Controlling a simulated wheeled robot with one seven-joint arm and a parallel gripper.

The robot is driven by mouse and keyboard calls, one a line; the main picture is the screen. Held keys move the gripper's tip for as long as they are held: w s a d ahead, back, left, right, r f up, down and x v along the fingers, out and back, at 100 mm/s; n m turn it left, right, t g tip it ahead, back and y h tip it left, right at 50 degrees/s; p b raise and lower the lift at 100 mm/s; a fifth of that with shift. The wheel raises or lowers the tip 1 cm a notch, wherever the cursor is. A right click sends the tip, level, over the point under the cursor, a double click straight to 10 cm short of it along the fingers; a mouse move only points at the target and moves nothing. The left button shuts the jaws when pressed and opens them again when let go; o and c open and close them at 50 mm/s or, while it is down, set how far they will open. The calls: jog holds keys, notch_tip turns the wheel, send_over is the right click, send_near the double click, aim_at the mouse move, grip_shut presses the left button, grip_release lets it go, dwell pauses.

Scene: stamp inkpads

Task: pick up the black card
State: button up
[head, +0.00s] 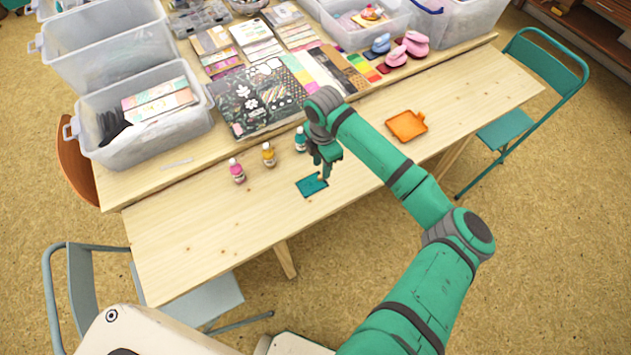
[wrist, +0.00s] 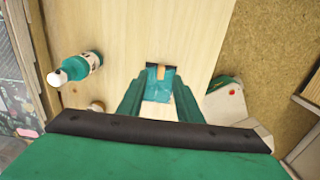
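My gripper (head: 320,165) points down over the front part of the table, just above a flat teal piece (head: 311,186). In the wrist view the fingers (wrist: 158,100) are apart, with the teal piece (wrist: 158,84) showing between and beyond them. I cannot tell whether they touch it. I see no plain black card for certain. A black floral-patterned sheet (head: 262,97) lies flat among papers further back on the table, away from my gripper.
Pink (head: 237,171), yellow (head: 268,154) and teal (head: 300,139) bottles stand left of my gripper; the teal bottle (wrist: 78,68) shows in the wrist view. An orange tray (head: 407,125) lies to the right. A clear bin (head: 168,135) stands at left. The front table area is mostly clear.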

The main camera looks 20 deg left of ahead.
aim_at(312, 182)
jog(key=shift+d+f, duration=0.15)
jog(key=shift+f, duration=2.1)
grip_shut()
jog(key=shift+r, duration=0.15)
